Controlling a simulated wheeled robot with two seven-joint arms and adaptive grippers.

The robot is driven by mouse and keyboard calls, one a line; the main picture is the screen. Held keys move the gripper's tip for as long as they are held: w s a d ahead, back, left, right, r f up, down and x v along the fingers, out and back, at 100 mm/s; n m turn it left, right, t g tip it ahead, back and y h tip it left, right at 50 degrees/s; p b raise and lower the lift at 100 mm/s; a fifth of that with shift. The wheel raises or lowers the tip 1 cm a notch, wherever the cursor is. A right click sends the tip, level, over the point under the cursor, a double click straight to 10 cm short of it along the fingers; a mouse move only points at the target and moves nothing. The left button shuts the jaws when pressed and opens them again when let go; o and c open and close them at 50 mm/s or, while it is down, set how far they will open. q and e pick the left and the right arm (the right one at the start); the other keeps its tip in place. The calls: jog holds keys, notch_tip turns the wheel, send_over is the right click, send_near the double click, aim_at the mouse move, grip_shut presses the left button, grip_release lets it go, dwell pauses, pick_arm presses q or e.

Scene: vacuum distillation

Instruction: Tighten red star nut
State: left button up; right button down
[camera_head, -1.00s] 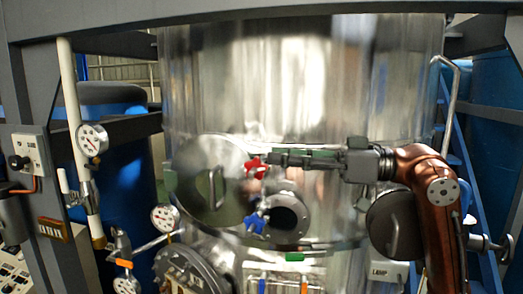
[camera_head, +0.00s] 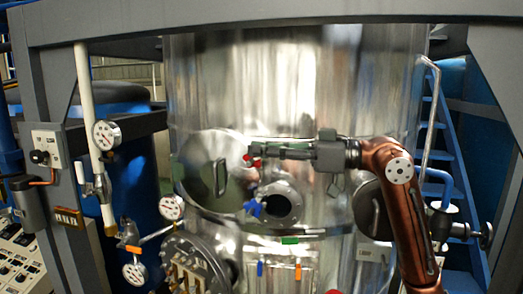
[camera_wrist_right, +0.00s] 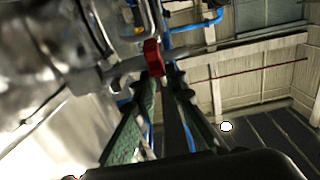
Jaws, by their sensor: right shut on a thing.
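The red star nut (camera_head: 249,161) is at the rim of the round metal hatch (camera_head: 197,165) on the front of the steel vessel. My right gripper (camera_head: 254,152) reaches in from the right, with its fingers at the nut and partly covering it. In the right wrist view the red nut (camera_wrist_right: 153,58) shows at the tips of the green-padded fingers (camera_wrist_right: 160,82). The gripper is shut on it. A blue star nut (camera_head: 254,208) is lower on the vessel, apart from the gripper. My left gripper is not in view.
A round port (camera_head: 280,203) is below my right gripper. Gauges (camera_head: 106,134) and a white pipe stand at the left. A grey frame beam (camera_head: 260,20) crosses the top. Another round cover (camera_head: 375,208) is close behind my right arm.

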jog(key=shift+a, duration=0.1)
jog(key=shift+f, duration=0.1)
jog(key=shift+f, duration=0.1)
dwell(1.0)
jog(key=c, duration=2)
grip_release()
jog(key=shift+w+a, duration=0.1)
jog(key=shift+a, duration=0.05)
jog(key=shift+o, duration=0.2)
jog(key=v, duration=1.2)
